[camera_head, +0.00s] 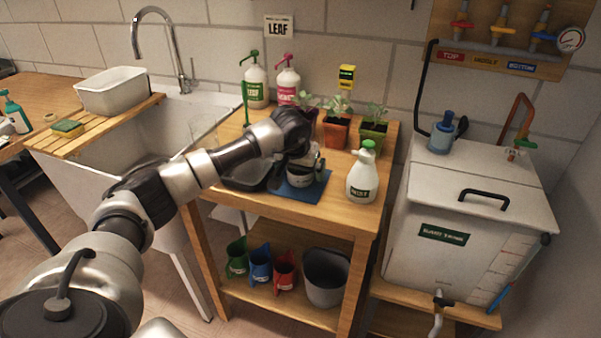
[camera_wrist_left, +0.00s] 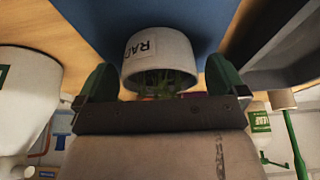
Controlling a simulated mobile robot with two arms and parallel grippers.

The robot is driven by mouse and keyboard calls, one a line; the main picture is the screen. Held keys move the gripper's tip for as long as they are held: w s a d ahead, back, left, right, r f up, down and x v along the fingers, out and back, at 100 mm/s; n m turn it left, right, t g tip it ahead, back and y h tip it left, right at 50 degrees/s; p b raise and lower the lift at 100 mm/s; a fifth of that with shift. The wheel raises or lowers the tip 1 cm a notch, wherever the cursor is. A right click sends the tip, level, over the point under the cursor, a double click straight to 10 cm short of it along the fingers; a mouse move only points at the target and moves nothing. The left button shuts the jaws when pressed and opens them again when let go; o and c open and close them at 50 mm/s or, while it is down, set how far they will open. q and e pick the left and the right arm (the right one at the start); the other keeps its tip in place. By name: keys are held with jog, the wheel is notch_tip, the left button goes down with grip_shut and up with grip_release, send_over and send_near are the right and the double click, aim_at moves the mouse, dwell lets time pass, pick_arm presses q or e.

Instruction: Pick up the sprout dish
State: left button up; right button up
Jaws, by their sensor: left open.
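The sprout dish (camera_head: 299,181) is a small white round dish on a blue mat (camera_head: 318,190) on the wooden bench. In the left wrist view the dish (camera_wrist_left: 158,55) shows a label reading "RAD" and green sprouts inside. My left gripper (camera_head: 303,163) is over the dish and partly hides it in the head view. In the left wrist view its green-tipped fingers (camera_wrist_left: 162,82) are open, one on each side of the dish, with a gap visible on both sides. My right gripper is not in view.
A white spray bottle (camera_head: 362,178) stands right of the mat. A dark tray (camera_head: 246,174) lies to its left. Potted seedlings (camera_head: 336,130) and two pump bottles (camera_head: 256,85) stand behind. The sink (camera_head: 150,130) is left, a white tank (camera_head: 470,200) right.

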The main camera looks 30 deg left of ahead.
pick_arm(q)
jog(key=c, duration=1)
jog(key=shift+o, duration=0.2)
jog(key=shift+r, duration=0.1)
